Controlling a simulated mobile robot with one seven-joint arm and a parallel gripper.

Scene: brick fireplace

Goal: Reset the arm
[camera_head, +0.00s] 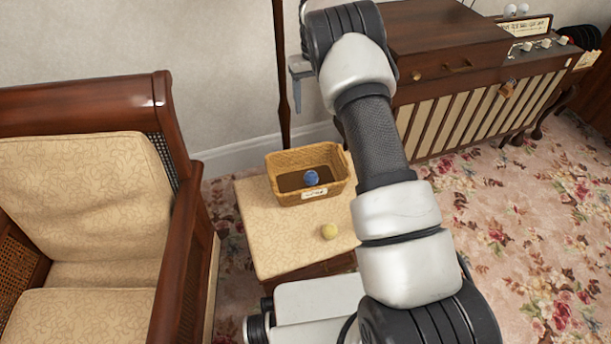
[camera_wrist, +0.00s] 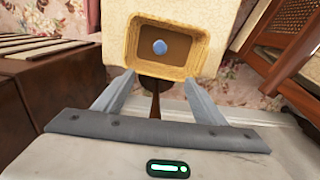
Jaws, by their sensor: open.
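My arm reaches up and away in the head view, and my gripper (camera_head: 297,88) hangs at its far end, above and behind the small table. In the wrist view my gripper (camera_wrist: 162,92) is open, its two fingers apart with nothing between them. A wicker basket (camera_head: 290,158) with a label stands on the far part of the table; it also shows beyond the fingers in the wrist view (camera_wrist: 137,50). A blue ball (camera_head: 311,177) lies inside the basket, also seen in the wrist view (camera_wrist: 160,47). A yellow ball (camera_head: 329,231) lies on the tabletop, apart from the basket.
The cream-topped table (camera_head: 265,235) stands between a wooden armchair (camera_head: 85,190) on the left and my arm. A wooden cabinet (camera_head: 450,100) with a striped front stands at the back right. Floral carpet (camera_head: 520,240) lies open on the right. The wall (camera_head: 225,70) is behind.

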